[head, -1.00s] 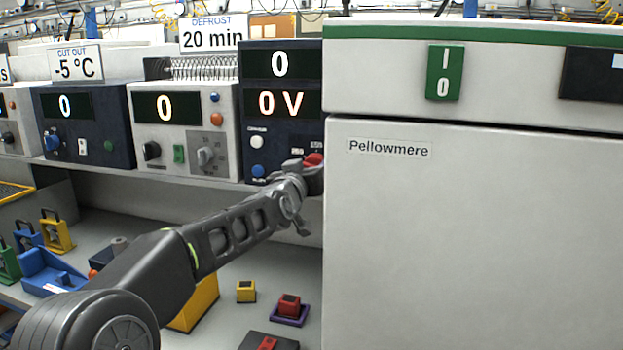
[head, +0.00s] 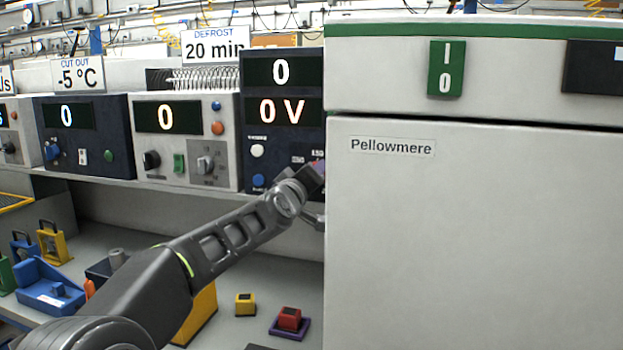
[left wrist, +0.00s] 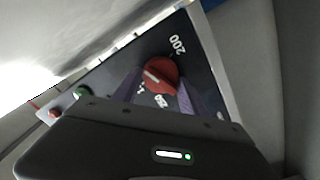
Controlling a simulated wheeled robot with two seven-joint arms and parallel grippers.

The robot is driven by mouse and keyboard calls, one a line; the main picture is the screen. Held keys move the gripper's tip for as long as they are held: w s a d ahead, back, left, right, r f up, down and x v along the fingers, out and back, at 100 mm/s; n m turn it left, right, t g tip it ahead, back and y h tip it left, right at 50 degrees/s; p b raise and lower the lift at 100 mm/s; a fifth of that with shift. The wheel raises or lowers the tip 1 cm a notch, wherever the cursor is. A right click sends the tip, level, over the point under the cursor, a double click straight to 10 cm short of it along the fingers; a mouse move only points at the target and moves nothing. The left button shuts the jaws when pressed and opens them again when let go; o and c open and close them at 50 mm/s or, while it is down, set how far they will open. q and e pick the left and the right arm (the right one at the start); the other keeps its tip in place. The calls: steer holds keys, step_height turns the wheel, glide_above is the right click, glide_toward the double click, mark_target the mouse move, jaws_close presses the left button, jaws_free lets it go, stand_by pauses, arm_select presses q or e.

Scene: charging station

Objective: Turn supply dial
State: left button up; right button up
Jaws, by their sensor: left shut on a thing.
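The supply dial (left wrist: 160,75) is a red round knob with a pale pointer bar, on a dark panel, in the left wrist view. White markings stand around it, among them 200. In the head view it belongs to the dark supply unit (head: 282,112), whose displays read 0 and 0 V; there my arm hides the dial. My left gripper (left wrist: 162,93) has its two purple fingers on either side of the dial, shut on it. In the head view the left gripper (head: 317,172) is at the unit's lower right, mostly hidden by its own wrist. My right gripper is not in view.
A large pale cabinet (head: 470,240) labelled Pellowmere stands close to the right of my left gripper. Other units with dials, such as the white one (head: 178,115), line the shelf to the left. Coloured blocks, including a yellow one (head: 245,304), lie on the bench below.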

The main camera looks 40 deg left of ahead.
arm_select(q)
steer(key=o, duration=1.4)
steer(key=shift+c, duration=0.2)
steer(key=shift+s, duration=0.1)
steer(key=v, duration=0.7)
steer(key=shift+s+d, duration=0.15)
steer(key=shift+s, duration=0.15)
